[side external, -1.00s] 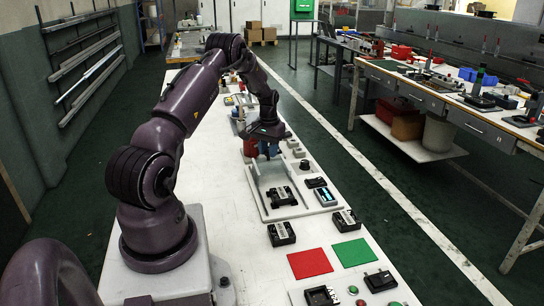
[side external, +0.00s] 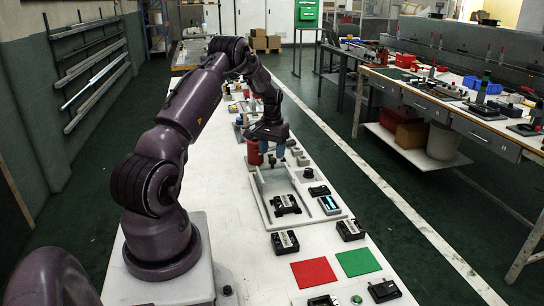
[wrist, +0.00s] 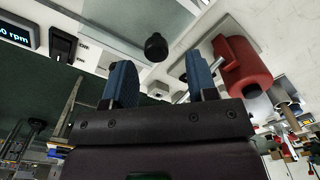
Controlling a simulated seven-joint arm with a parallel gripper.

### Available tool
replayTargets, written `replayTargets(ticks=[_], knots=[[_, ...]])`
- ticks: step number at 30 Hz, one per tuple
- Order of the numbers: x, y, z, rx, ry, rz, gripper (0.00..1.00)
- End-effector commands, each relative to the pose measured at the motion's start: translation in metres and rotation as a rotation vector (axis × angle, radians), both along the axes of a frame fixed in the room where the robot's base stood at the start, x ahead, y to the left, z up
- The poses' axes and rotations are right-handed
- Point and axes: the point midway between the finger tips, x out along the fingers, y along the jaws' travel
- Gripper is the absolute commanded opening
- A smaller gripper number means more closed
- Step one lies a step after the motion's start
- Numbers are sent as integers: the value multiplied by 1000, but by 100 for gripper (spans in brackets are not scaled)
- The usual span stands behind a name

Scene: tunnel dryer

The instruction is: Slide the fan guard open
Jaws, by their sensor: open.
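A clear panel that looks like the fan guard (wrist: 135,18) shows at the top of the wrist view, set in a pale frame. A round black knob (wrist: 156,47) stands near its edge; I cannot tell whether it is fixed to the panel. My gripper (wrist: 163,85) is open with two blue fingers apart and nothing between them. The knob appears beyond the fingertips, between the finger lines and apart from them. In the side view my gripper (side external: 272,154) points down at the far end of the pale dryer plate (side external: 270,217). The arm and fingers partly hide that end.
A red cylinder (wrist: 241,66) stands close to the right finger. A black switch (wrist: 66,42) and an rpm display (wrist: 15,31) lie to the left. Black boxes (side external: 285,242) and red (side external: 313,272) and green (side external: 357,262) mats lie on the near bench.

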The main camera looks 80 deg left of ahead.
Motion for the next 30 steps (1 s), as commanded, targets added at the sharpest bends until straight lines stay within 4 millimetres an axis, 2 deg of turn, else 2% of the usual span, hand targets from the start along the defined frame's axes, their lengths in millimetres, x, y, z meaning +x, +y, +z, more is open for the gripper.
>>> replayTargets(ticks=[3, 9, 15, 20, 30], knots=[[0, 0, 30, 4, -3, -1, 52], [0, 1, 72, 4, -1, 0, 52], [0, 1, 98, 4, -1, 0, 52], [0, 0, 104, 2, -1, 1, 52], [0, 0, 104, 1, 0, 1, 52]])
